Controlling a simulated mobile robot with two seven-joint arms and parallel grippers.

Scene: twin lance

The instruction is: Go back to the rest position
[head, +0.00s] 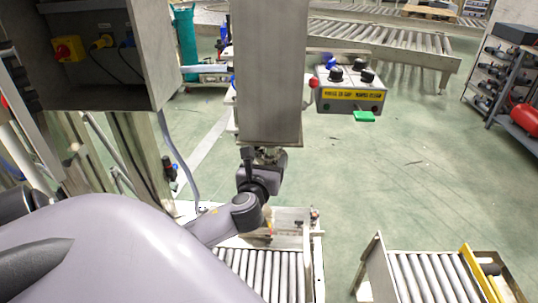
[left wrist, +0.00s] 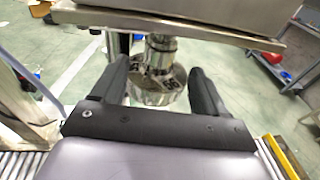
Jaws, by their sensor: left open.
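My left gripper (head: 263,160) is just below the lower end of a tall steel column (head: 268,75) in the head view. In the left wrist view my left gripper (left wrist: 159,68) has two black fingers spread apart. A shiny round metal fitting (left wrist: 160,85) hangs between or just beyond the fingers, under a wide steel plate (left wrist: 170,27). Gaps show between the fitting and both fingers, and nothing is clamped. My left arm reaches in from the lower left. My right gripper is not in view.
A roller conveyor (head: 262,272) lies below the gripper, and another (head: 430,278) stands at lower right. A control box (head: 350,97) with black knobs is right of the column. A grey cabinet (head: 95,60) is at upper left. Green floor (head: 420,170) is clear at right.

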